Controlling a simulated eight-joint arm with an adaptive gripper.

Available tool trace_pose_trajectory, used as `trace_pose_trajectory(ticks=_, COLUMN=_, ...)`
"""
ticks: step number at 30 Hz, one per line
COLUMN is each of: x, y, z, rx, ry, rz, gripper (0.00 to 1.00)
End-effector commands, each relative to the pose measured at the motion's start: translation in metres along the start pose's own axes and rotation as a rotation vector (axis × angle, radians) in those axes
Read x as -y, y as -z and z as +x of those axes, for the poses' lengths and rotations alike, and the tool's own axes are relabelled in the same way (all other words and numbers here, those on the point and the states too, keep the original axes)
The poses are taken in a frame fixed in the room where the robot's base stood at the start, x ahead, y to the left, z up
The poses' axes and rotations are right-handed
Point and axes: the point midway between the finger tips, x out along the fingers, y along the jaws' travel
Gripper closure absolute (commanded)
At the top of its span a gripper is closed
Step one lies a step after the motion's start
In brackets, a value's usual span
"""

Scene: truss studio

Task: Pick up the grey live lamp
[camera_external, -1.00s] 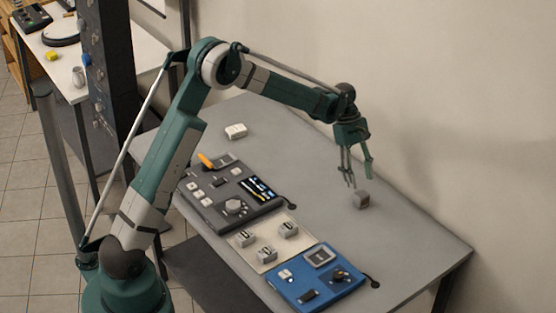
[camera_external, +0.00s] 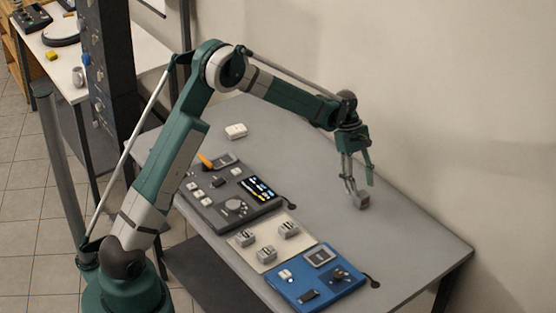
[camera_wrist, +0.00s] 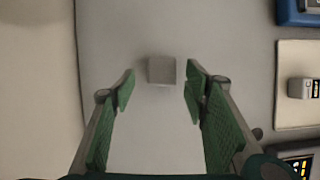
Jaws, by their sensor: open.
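A small grey block-shaped thing, which fits the grey live lamp (camera_external: 361,201), sits alone on the grey table near its far right edge. In the wrist view the grey lamp (camera_wrist: 162,71) lies between and just beyond the tips of my gripper (camera_wrist: 158,88). My gripper also shows in the outside view (camera_external: 357,186), pointing down with its fingertips very close to the lamp. Its green-padded fingers are open with nothing between them. I cannot tell whether a fingertip touches the lamp.
A dark console (camera_external: 221,206), a cream panel (camera_external: 262,228) with several grey blocks and a blue panel (camera_external: 302,293) line the table's near side. A white block (camera_external: 236,131) lies farther back. The table (camera_external: 330,220) around the lamp is clear. A wall stands behind.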

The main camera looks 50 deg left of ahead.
Motion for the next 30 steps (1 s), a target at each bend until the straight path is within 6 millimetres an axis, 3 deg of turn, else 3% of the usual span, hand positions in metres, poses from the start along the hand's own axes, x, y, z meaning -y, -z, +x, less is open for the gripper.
trace_pose_trajectory(ticks=7, x=0.001, y=0.000, z=0.009, rx=0.000, ry=0.000, rz=0.001, gripper=0.55)
trace_pose_trajectory(ticks=18, x=0.003, y=0.000, z=0.047, rx=0.000, ry=0.000, rz=0.000, gripper=0.55)
trace_pose_trajectory(ticks=30, x=0.003, y=-0.001, z=0.052, rx=0.000, ry=0.000, rz=0.000, gripper=0.55)
